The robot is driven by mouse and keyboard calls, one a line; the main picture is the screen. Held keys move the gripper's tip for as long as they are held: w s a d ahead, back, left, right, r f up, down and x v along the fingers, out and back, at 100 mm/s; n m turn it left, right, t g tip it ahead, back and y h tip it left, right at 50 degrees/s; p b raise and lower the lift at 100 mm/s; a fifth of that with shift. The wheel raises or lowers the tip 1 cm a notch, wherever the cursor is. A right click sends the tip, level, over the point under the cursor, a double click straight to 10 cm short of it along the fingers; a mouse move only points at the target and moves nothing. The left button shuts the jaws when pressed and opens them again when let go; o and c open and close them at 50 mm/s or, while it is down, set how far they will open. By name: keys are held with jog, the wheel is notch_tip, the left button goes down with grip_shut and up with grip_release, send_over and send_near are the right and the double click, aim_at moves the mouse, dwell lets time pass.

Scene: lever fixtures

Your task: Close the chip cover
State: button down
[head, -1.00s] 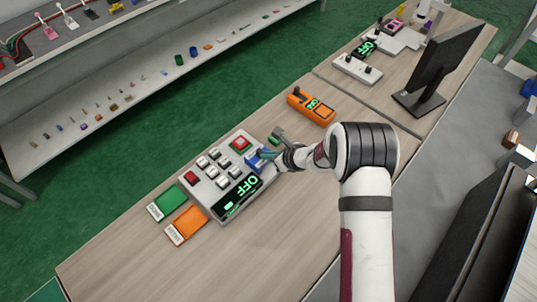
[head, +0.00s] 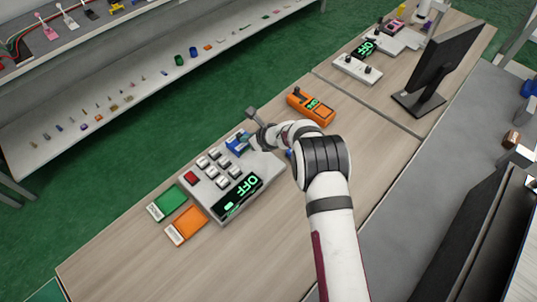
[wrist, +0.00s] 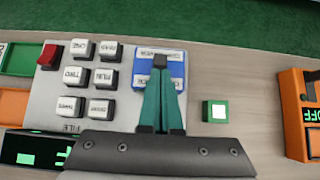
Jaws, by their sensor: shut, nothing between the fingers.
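A grey control box (head: 208,204) with several white keys stands on the bench. A blue piece with white labels, apparently the chip cover (head: 238,142), is at the box's far corner. It also shows in the wrist view (wrist: 174,66), lying on the panel beside the keys. My gripper (head: 246,137) is shut and empty; its teal fingers (wrist: 161,62) meet over the blue piece and hide its middle. I cannot tell whether they touch it. No red socket shows around the cover. The box display (head: 238,194) reads OFF.
A small green block with a white top (wrist: 215,111) lies on the bench just right of the box. An orange device (head: 311,107) stands farther right. A green card (head: 172,201) and an orange card (head: 186,224) lie at the box's left.

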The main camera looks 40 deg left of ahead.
jog(key=shift+s+a+r, duration=0.15)
jog(key=shift+a+r, duration=0.1)
jog(key=d, duration=0.4)
jog(key=shift+d+f, duration=0.1)
jog(key=shift+d, duration=0.3)
jog(key=s+d+r+n, duration=0.1)
jog(key=d+r+n, duration=0.5)
jog(key=d+r, duration=1.4)
jog(key=s+d+r+n+h, duration=0.2)
jog(key=s+d, duration=0.6)
jog(key=d, duration=0.5)
jog(key=s+d+r+n+h, duration=0.2)
jog(key=s+d+n+h, duration=0.2)
jog(key=s+d, duration=0.5)
jog(key=d+h, duration=0.1)
jog(key=d, duration=0.2)
jog(key=shift+s+d+r, duration=0.2)
jog(key=shift+s+d, duration=0.05)
jog(key=shift+d, duration=0.15)
